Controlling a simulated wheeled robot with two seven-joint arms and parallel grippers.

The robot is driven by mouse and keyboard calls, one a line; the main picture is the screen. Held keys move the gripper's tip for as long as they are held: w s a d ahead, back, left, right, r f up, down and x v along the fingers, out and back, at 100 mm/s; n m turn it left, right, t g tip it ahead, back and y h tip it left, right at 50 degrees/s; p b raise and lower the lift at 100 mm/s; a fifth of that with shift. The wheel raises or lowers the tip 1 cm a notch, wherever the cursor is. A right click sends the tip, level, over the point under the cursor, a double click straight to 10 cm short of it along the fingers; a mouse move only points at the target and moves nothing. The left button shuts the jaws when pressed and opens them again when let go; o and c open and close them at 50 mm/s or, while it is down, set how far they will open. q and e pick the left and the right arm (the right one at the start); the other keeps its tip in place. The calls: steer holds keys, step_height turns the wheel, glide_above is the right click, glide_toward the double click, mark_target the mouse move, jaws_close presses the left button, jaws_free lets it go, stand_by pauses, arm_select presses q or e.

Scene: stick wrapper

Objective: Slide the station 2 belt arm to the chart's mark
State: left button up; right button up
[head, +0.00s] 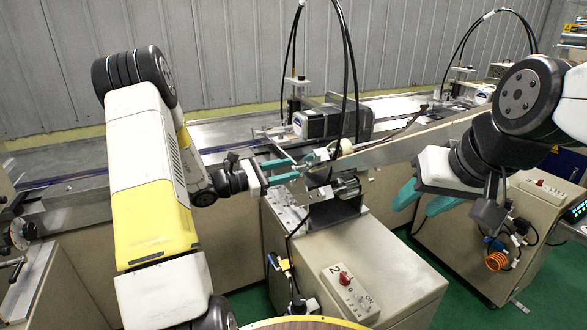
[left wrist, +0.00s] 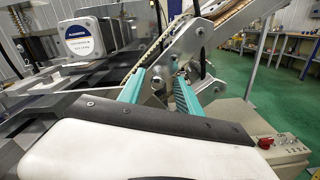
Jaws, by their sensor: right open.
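The station 2 belt arm (head: 405,146) is a long pale beam rising to the right from a metal bracket on the station 2 cabinet (head: 395,265), which is marked 2. In the left wrist view the belt arm (left wrist: 232,22) runs up from a silver bracket (left wrist: 186,48). My left gripper (head: 312,163) has its teal fingers at the bracket end of the arm. In the left wrist view its fingers (left wrist: 168,82) stand apart around small metal parts; I cannot tell whether they grip them. My right gripper (head: 424,202) is open and empty, below the beam on the right. I see no chart.
A conveyor line (head: 220,130) runs along the wall behind, with a labelled machine head (head: 335,122). Black cables hang over the bracket. Another cabinet (head: 540,205) stands right; green floor lies between.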

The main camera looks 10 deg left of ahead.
arm_select(q)
steer(key=shift+a, duration=0.1)
steer(key=v, duration=0.7)
steer(key=shift+s+a, duration=0.2)
steer(key=shift+a, duration=0.05)
steer(key=s+d+r+m+g+y, duration=0.2)
steer(key=s+d+r+m+g, duration=0.2)
steer(key=s+d+m, duration=0.3)
steer(key=s+d+r+m+g+y, duration=0.2)
steer(key=s+d+r+m+g, duration=0.25)
steer(key=s, duration=0.45)
steer(key=s+a+r+m+t+y, duration=0.4)
steer(key=s+m+y, duration=0.4)
steer(key=s+m, duration=0.2)
steer(key=shift+a+t+y, duration=0.35)
steer(key=shift+a+y, duration=0.05)
steer(key=shift+a, duration=0.5)
